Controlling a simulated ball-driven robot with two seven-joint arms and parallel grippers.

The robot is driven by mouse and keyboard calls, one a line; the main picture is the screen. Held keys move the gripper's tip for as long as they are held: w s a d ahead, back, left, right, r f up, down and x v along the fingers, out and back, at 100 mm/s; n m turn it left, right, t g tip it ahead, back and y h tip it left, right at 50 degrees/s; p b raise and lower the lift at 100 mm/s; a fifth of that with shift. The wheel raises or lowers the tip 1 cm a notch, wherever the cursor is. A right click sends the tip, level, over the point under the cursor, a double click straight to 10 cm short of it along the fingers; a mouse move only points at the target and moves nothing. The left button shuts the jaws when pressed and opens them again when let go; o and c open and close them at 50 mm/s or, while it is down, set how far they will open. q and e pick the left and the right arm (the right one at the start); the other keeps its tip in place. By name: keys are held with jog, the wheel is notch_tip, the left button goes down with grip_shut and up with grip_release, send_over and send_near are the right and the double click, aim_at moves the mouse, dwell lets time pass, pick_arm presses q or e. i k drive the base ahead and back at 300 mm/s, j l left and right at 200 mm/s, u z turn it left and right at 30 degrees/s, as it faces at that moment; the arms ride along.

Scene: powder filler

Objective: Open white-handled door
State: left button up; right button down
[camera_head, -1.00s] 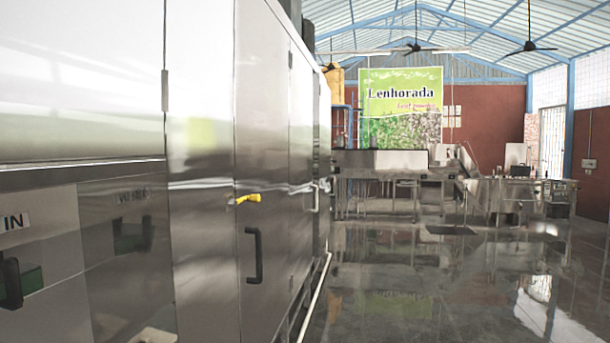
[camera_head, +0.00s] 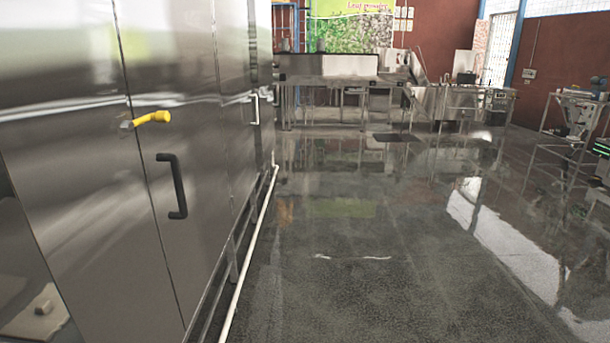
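A white handle (camera_head: 255,109) stands out from the far part of the steel cabinet wall, beyond the nearer doors. The door panel around it (camera_head: 264,75) is seen at a steep slant, and it looks shut. No gripper of mine is in view.
Nearer on the steel cabinet (camera_head: 75,190) are a yellow lever (camera_head: 150,118) and a black handle (camera_head: 174,187). A white pipe (camera_head: 251,240) runs along the cabinet's foot. The shiny floor (camera_head: 340,265) to the right is clear. Steel tables (camera_head: 330,85) stand at the back, machines at right.

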aim_at(230, 18)
jog(key=i+l, duration=0.1)
jog(key=i, duration=2.55)
jog(key=i+l, duration=0.15)
jog(key=i, duration=2.45)
jog(key=l+z, duration=0.05)
jog(key=l, duration=0.05)
